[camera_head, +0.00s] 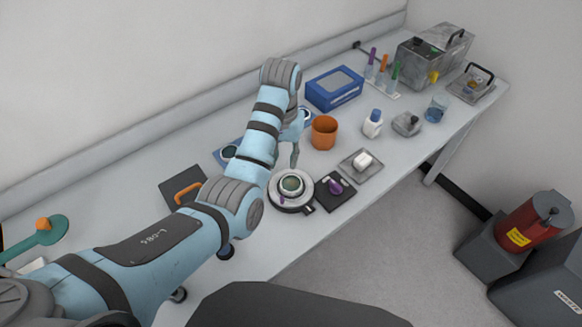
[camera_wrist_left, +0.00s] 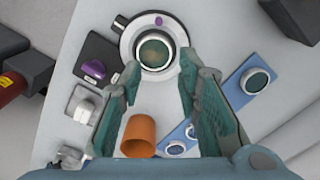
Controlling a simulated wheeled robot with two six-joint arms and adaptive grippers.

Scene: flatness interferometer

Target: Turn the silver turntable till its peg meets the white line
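The silver turntable (camera_head: 274,187) sits near the front edge of the table, with a dark green-grey round disc in a pale ring (camera_head: 291,184) at its centre. It also shows at the top of the left wrist view (camera_wrist_left: 129,42). A small purple peg (camera_wrist_left: 158,20) stands on its rim; in the head view the peg (camera_head: 282,199) is on the near side. I cannot make out the white line. My left gripper (camera_wrist_left: 158,84) is open and empty, its fingertips close to the turntable; in the head view (camera_head: 295,157) it is just behind it. My right gripper is not in view.
A black block with a purple knob (camera_head: 334,187) and a grey plate with a white knob (camera_head: 361,161) stand right of the turntable. An orange cup (camera_head: 324,132) and a blue box (camera_head: 334,90) are behind. A black block with an orange handle (camera_head: 187,192) is left.

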